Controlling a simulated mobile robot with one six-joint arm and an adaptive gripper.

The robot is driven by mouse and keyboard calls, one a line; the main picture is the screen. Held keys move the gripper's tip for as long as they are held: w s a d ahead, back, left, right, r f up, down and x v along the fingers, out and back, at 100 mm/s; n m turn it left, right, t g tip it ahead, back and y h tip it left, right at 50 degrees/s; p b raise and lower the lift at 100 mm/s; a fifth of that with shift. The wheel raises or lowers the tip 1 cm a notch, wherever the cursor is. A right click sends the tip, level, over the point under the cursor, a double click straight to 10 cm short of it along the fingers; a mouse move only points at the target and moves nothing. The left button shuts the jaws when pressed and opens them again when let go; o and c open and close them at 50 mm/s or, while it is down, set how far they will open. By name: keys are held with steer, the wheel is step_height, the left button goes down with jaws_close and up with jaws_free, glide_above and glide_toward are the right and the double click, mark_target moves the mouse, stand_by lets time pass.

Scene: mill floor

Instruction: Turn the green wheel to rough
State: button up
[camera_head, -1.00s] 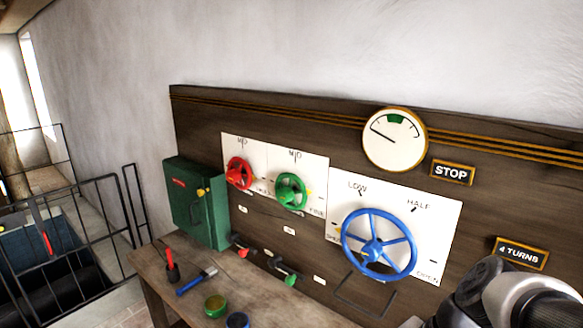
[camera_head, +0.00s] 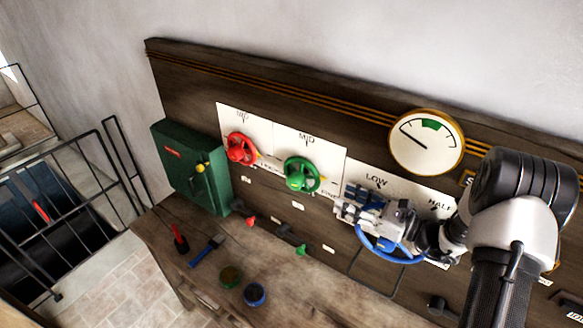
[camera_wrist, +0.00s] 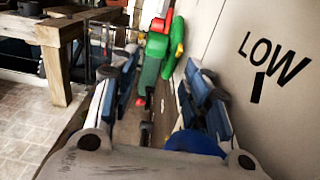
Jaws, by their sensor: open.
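The green wheel (camera_head: 301,174) is mounted on a white plate (camera_head: 322,153) marked MID above it. A small yellow mark shows at its right side; the lettering there is too small to read now. My gripper (camera_head: 346,207) is open and empty, in front of the panel, right of and below the green wheel and apart from it. It points left, over the upper part of the blue wheel. In the wrist view the green wheel (camera_wrist: 153,62) shows edge-on ahead, between the open fingers (camera_wrist: 160,80).
The red wheel (camera_head: 240,148) is left of the green one. The blue wheel (camera_head: 378,250) is partly hidden behind my gripper. A green box (camera_head: 187,165) is at the panel's left. Small levers stick out below the wheels.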

mark_target(302, 180)
steer(key=p+x, duration=0.1)
steer(key=x, duration=1.6)
steer(key=shift+s+p, duration=0.1)
steer(key=shift+p, duration=0.3)
steer(key=shift+c, duration=0.5)
steer(key=c, duration=0.7)
